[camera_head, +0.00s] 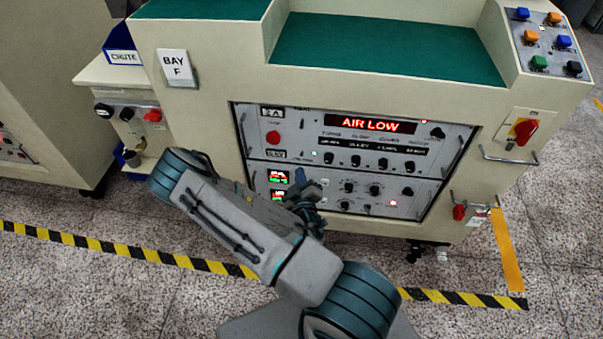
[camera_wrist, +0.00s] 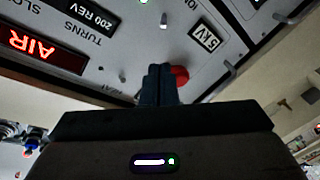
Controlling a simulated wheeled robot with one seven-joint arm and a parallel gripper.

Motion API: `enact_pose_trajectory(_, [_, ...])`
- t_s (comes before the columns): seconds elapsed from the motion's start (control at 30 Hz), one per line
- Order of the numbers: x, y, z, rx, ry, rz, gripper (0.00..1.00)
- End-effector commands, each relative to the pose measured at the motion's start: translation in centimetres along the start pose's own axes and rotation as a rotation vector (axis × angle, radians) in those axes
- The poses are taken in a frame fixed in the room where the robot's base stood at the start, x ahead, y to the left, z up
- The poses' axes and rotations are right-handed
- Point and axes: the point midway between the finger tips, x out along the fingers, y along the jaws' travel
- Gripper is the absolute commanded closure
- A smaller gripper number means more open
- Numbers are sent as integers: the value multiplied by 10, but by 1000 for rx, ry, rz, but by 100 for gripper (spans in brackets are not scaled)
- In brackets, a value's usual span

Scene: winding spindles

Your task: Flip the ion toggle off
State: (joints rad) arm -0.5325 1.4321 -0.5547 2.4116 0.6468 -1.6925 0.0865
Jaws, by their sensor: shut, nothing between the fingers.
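The control panel (camera_head: 350,165) on the cream machine has knobs, small switches and lit readouts. A red button (camera_wrist: 181,75) shows partly behind the tips. Contact cannot be judged.
A red "AIR LOW" display (camera_head: 372,124) is lit at the panel's top. Metal handles (camera_head: 432,200) stand out at its sides. A red rotary switch (camera_head: 525,131) and a red knob (camera_head: 459,212) are to the right. Striped tape (camera_head: 130,250) marks the floor.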

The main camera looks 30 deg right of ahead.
Motion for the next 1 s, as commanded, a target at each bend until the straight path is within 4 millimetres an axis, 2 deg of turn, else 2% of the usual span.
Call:
enact_pose_trajectory(0.17, [6,2,2,65,-80,13,100])
enact_pose_trajectory(0.37, [15,1,3,246,-308,15,100])
enact_pose_trajectory(0.57, [13,-9,-12,427,-533,-51,100])
enact_pose_trajectory(0.77, [1,-16,-45,567,-713,-173,100])
enact_pose_trajectory(1.0, [-26,-9,-101,665,-867,-358,100])
